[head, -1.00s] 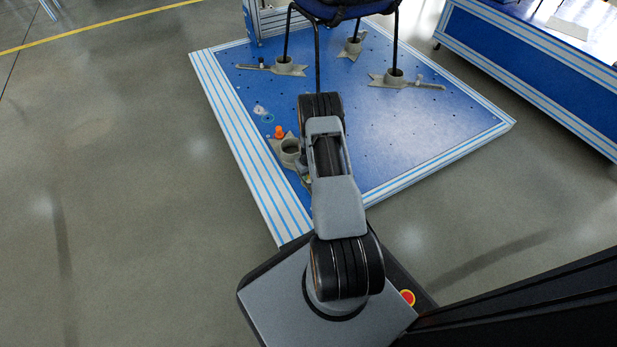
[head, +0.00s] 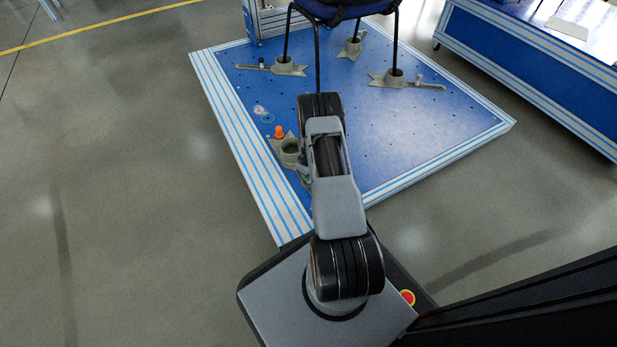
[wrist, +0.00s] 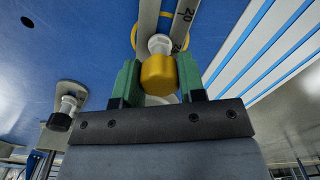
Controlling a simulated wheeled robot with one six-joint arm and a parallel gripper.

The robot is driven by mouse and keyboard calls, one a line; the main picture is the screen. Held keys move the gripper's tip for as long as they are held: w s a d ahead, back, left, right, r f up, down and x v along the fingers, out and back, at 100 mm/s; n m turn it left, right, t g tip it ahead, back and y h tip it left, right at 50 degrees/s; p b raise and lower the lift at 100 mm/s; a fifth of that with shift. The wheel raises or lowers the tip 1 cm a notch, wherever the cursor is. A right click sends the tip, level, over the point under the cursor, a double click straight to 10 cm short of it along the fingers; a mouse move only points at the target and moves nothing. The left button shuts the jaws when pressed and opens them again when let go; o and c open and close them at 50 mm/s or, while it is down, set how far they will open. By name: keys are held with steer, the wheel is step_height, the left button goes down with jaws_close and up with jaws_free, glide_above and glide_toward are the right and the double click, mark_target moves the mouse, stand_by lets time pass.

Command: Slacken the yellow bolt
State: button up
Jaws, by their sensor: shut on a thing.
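The yellow bolt (wrist: 158,73) shows in the wrist view, a yellow head under a pale nut or collar on a grey slotted bar marked with numbers. My gripper (wrist: 158,80) has green fingers on either side of the yellow head and is shut on it. In the head view my arm covers the yellow bolt and most of my gripper; only a small part shows beside the arm, at the near left edge of the blue platform (head: 420,135).
An orange knob (head: 279,132) stands by the near grey foot holder (head: 290,148). A chair (head: 345,10) stands with its legs in grey holders on the platform. A black-capped bolt (wrist: 60,121) is at left in the wrist view. Floor to the left is clear.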

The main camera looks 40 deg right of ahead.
steer(key=n, duration=0.3)
steer(key=shift+n, duration=0.4)
steer(key=o, duration=0.9)
steer(key=m, duration=0.4)
steer(key=shift+m, duration=2.1)
